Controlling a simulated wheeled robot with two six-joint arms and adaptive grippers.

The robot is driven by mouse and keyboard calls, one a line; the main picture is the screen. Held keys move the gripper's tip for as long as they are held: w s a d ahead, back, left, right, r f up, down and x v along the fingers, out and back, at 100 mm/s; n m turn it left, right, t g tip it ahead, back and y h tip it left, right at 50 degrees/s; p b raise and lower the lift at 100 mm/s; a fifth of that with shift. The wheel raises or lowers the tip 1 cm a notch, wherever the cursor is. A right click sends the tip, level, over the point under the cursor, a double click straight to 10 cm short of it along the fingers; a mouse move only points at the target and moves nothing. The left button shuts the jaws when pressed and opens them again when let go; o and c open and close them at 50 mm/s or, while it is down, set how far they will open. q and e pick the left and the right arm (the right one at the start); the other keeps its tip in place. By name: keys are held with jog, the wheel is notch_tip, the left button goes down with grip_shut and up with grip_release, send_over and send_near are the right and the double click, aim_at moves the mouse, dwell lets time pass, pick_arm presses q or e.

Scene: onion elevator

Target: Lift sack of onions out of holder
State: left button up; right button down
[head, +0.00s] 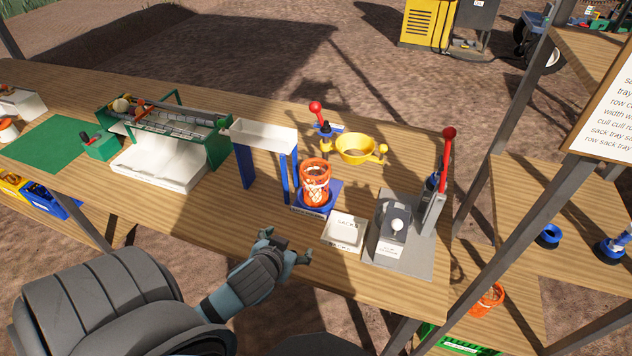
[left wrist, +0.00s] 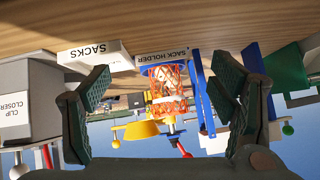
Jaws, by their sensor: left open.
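The orange net sack (head: 315,180) stands upright in the blue sack holder (head: 328,204) near the middle of the bench. It shows pale patches through the mesh. In the left wrist view, which looks upside down, the sack (left wrist: 160,82) sits centrally under the label "SACK HOLDER" on the holder (left wrist: 162,56). My left gripper (head: 287,247) is open and empty, in front of the holder and apart from the sack. In the left wrist view its two fingers (left wrist: 170,85) frame the sack from a distance. My right gripper is not in view.
A white sacks tray (head: 345,232) and a grey clip closer (head: 396,227) with a red lever stand right of the holder. A white hopper on blue legs (head: 264,134) stands close at left. A yellow funnel (head: 355,148) is behind. The bench front is clear.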

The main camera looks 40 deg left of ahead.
aim_at(320, 163)
pick_arm(q)
jog(key=w+a+r+n+t, duration=0.1)
jog(key=w+a+r+t, duration=0.4)
jog(key=w+r, duration=0.35)
jog(key=shift+y, duration=0.3)
jog(key=x, duration=0.5)
jog(key=b+x, duration=0.1)
jog(key=x, duration=0.4)
jog(key=f+x, duration=0.1)
jog(key=x, duration=0.4)
jog(key=shift+d+b, duration=0.3)
jog(key=shift+d, duration=0.1)
jog(key=shift+s+r, duration=0.1)
jog(key=shift+r, duration=0.05)
jog(key=c, duration=1.2)
jog(key=shift+c, duration=0.2)
